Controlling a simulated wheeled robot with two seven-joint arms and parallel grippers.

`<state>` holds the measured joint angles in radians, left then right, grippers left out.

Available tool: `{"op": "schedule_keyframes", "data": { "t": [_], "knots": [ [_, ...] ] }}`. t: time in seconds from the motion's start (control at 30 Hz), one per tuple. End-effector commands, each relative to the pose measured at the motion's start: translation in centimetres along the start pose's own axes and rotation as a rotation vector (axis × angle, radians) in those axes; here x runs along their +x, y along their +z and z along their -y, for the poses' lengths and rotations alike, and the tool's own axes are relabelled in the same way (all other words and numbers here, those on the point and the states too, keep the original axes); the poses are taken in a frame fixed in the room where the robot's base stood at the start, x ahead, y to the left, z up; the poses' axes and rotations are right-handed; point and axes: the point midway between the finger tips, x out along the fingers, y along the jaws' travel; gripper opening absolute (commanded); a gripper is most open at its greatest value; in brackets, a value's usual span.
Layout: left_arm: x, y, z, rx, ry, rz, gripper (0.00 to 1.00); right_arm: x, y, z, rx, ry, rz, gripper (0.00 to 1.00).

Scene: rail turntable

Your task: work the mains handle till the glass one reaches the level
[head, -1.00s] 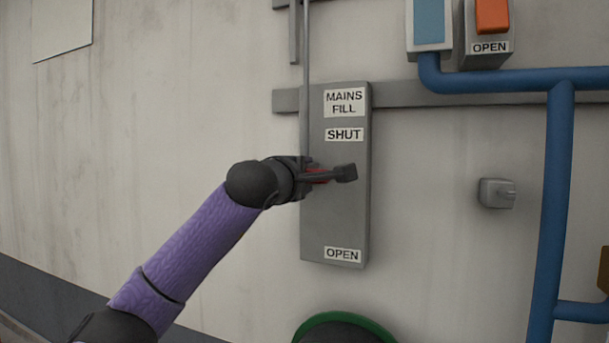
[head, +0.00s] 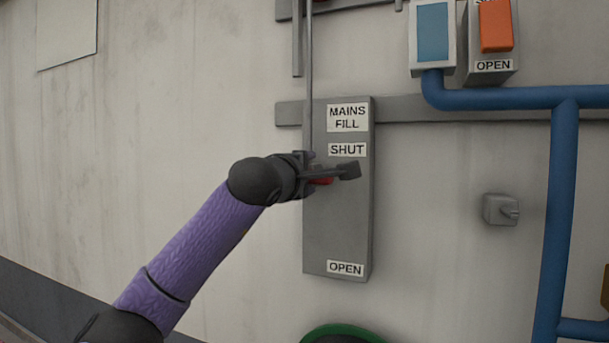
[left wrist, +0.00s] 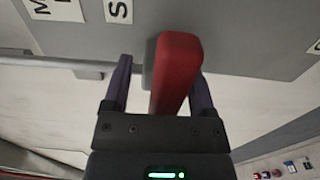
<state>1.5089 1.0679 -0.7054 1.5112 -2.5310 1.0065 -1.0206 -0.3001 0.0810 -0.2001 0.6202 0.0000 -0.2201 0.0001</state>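The mains fill plate (head: 338,225) is a grey upright panel marked SHUT above and OPEN near its foot. Its red handle (head: 321,182) sits just below the SHUT label, mostly hidden by my left gripper (head: 345,171). In the left wrist view the red handle (left wrist: 177,75) stands between the two fingers of my left gripper (left wrist: 160,85). A gap shows between the handle and the left finger; the right finger is close beside it, contact unclear. No glass marked one can be made out. My right gripper is out of view.
A blue window in a pale frame (head: 432,32) joins blue pipes (head: 560,200) at right. Next to it is an orange handle (head: 496,25) above another OPEN label. A small grey wall fitting (head: 499,210) and a green-rimmed round thing (head: 342,332) lie nearby.

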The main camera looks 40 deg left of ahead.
Motion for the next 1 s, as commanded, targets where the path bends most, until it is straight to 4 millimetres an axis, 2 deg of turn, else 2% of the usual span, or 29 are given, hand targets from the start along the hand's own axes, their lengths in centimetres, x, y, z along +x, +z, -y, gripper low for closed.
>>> {"op": "schedule_keyframes", "data": {
  "t": [0.2, 0.3, 0.43, 0.9, 0.97, 1.0],
  "knots": [
    [-5.0, -0.1, 0.7, 0.002, 0.008, -0.001, 0.71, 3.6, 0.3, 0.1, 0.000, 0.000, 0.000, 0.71],
    [-7.3, -0.1, 0.5, 0.001, 0.007, 0.000, 0.71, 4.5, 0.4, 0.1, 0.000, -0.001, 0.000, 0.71],
    [-9.1, 0.0, 0.2, 0.000, 0.005, 0.001, 0.71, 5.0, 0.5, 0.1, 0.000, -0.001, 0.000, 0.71],
    [-9.6, 0.0, 0.1, 0.000, 0.001, 0.001, 0.71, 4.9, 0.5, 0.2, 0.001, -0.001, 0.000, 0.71],
    [-9.3, 0.7, 0.3, -0.003, -0.001, 0.026, 0.71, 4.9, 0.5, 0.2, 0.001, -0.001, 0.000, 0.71],
    [-9.0, 1.9, 0.8, -0.008, -0.006, 0.074, 0.71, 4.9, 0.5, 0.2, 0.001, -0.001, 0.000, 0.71]
  ]
}}
